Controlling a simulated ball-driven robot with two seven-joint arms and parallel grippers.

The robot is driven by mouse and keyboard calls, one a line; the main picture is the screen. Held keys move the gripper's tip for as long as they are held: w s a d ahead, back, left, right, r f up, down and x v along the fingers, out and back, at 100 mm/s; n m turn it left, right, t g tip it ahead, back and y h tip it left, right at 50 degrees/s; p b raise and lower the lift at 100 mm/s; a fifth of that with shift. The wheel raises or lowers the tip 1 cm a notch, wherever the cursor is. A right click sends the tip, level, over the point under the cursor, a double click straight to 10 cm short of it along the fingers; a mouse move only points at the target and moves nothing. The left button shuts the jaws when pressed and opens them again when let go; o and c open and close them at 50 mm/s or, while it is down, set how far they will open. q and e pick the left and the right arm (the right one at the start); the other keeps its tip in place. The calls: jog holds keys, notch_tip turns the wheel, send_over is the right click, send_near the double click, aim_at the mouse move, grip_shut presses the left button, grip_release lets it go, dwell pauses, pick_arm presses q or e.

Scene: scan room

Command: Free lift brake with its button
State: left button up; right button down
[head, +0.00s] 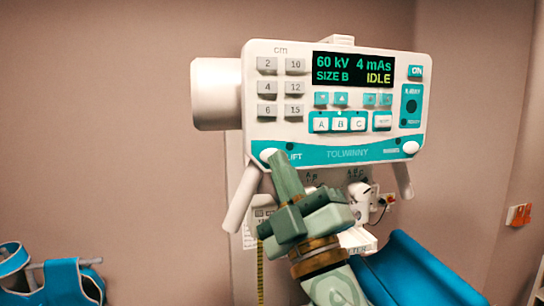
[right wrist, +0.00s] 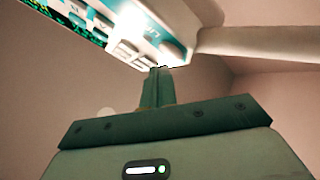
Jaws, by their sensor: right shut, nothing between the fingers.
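The X-ray head's control panel (head: 335,130) faces me, with a white body and a teal lower strip. The white lift button (head: 267,154) is at the strip's lower left corner, beside the label "LIFT". A small lamp (head: 289,146) next to it looks dark. My right gripper (head: 277,158) is shut and empty, its fingertips at the lift button and covering part of it. I cannot tell whether they touch or press it. In the right wrist view the shut fingers (right wrist: 158,75) point up at the panel's lower edge (right wrist: 172,45). My left gripper is out of view.
The display (head: 353,70) reads 60 kV, 4 mAs, SIZE B, IDLE. A handle (head: 241,199) hangs below the panel's left end and another (head: 402,180) at its right. A blue surface (head: 415,270) lies at lower right, a blue item (head: 70,280) at lower left.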

jog(key=shift+w, duration=0.1)
dwell(0.4)
jog(key=shift+w+a, duration=0.1)
jog(key=shift+w, duration=0.2)
jog(key=shift+w+a, duration=0.15)
jog(key=shift+w, duration=0.2)
dwell(0.8)
jog(key=shift+s, duration=0.15)
jog(key=shift+s+d+p, duration=0.3)
jog(key=shift+s, duration=0.35)
jog(key=s, duration=0.1)
jog(key=s+d+p, duration=0.1)
jog(key=s, duration=0.2)
jog(key=shift+s+d+p, duration=0.25)
jog(key=shift+s+p, duration=0.1)
jog(key=shift+p, duration=0.05)
